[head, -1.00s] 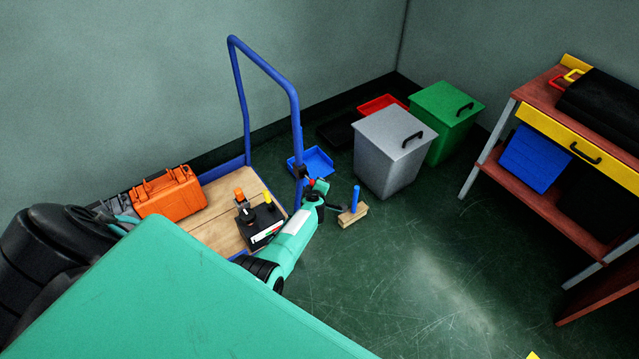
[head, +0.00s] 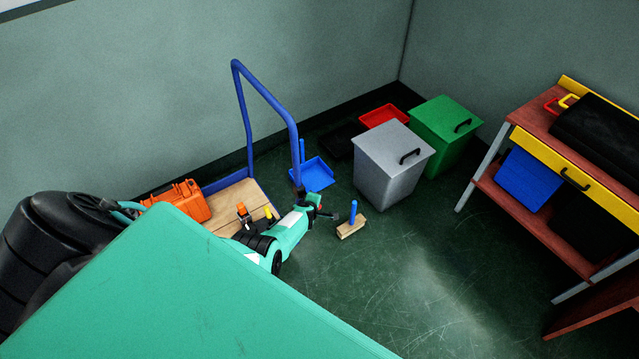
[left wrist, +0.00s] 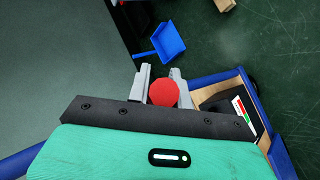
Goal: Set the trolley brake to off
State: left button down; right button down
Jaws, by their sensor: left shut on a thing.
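The trolley's blue handle (head: 266,75) and wooden deck (head: 232,196) show in the head view. In the left wrist view my left gripper (left wrist: 160,74) is shut on a round red knob (left wrist: 163,93), which sits between its two grey fingers. A black box with a red, white and green label (left wrist: 242,108) is on the deck just right of the knob. In the head view my left arm covers most of that box, and the finger contact is too small to tell. The brake's setting cannot be read. My right gripper is not in view.
An orange case (head: 184,200) sits on the deck. A blue dustpan (head: 317,174) and a brush (head: 351,226) lie on the floor beyond the trolley. A grey bin (head: 385,165), a green bin (head: 445,130) and a workbench (head: 540,130) stand right. The floor at centre right is clear.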

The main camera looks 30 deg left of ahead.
pick_arm(q)
jog(key=shift+a+r+h+p, duration=0.3)
jog(key=shift+a+r+p, duration=0.1)
jog(key=shift+p, duration=0.2)
jog(key=shift+f, duration=0.1)
jog(key=c, duration=1.3)
grip_release()
jog(key=shift+o, duration=0.2)
jog(key=shift+d, duration=0.1)
